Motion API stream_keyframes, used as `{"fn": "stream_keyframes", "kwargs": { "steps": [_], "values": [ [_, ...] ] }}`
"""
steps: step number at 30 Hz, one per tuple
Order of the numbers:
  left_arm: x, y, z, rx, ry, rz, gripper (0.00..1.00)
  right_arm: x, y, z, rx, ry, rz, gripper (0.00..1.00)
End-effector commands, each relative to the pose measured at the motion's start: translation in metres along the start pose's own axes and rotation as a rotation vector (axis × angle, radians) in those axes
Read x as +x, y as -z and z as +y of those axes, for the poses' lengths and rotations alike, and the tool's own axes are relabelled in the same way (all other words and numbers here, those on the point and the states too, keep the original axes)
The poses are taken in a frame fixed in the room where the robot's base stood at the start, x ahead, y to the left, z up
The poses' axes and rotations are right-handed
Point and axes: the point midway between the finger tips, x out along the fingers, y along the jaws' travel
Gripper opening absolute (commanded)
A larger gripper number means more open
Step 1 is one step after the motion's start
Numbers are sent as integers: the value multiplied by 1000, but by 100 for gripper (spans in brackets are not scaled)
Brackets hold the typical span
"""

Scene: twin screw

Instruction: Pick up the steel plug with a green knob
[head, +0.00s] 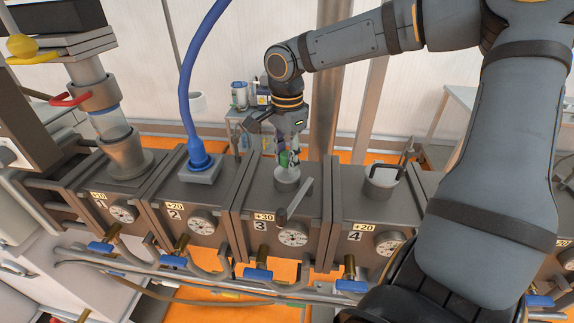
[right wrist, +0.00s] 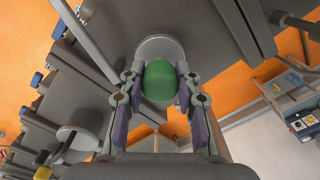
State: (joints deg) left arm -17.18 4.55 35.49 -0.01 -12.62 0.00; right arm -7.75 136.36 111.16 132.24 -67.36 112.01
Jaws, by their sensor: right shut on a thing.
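The steel plug (head: 287,181) is a short light-grey cylinder at the top of the block marked 3 in the head view. Its green knob (head: 284,159) shows between the fingers of my right gripper (head: 288,156), which comes down from above. In the right wrist view the round green knob (right wrist: 159,80) sits between both fingertips of my right gripper (right wrist: 160,84), with the grey steel (right wrist: 160,46) behind it. The right gripper is shut on the knob. I cannot tell whether the plug is seated or slightly raised. My left gripper is not in view.
A blue hose (head: 189,90) ends on block 2, left of the gripper. Block 4 carries a steel plug with a dark handle (head: 384,176). A grey lever (head: 294,203) stands at the front of block 3. Blue-handled valves (head: 258,275) line the front.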

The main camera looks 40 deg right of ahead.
Motion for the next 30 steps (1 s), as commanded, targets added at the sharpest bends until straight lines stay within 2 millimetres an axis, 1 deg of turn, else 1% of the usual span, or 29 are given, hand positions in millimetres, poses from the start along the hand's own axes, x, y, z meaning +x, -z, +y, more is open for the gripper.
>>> {"fn": "stream_keyframes", "kwargs": {
  "steps": [1, 3, 13, 17, 20, 23, 27, 30],
  "values": [
    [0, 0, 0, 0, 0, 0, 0, 0, 0, 0, 0, 0, 0, 9],
    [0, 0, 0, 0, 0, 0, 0, 0, 0, 0, 0, 0, 0, 0],
    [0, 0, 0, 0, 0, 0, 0, -2, 0, 0, 0, 1, 1, 0],
    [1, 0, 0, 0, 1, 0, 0, -14, 1, -1, 1, 3, 3, 0],
    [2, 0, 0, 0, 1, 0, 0, -32, 1, -1, 1, 5, 4, 0],
    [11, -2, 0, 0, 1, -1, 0, -50, -2, 16, -1, 9, -1, 0],
    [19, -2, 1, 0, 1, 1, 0, -89, -4, 48, 0, 11, 1, 0],
    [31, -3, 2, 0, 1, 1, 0, -98, -7, 77, -3, 9, -2, 0]
  ]
}}
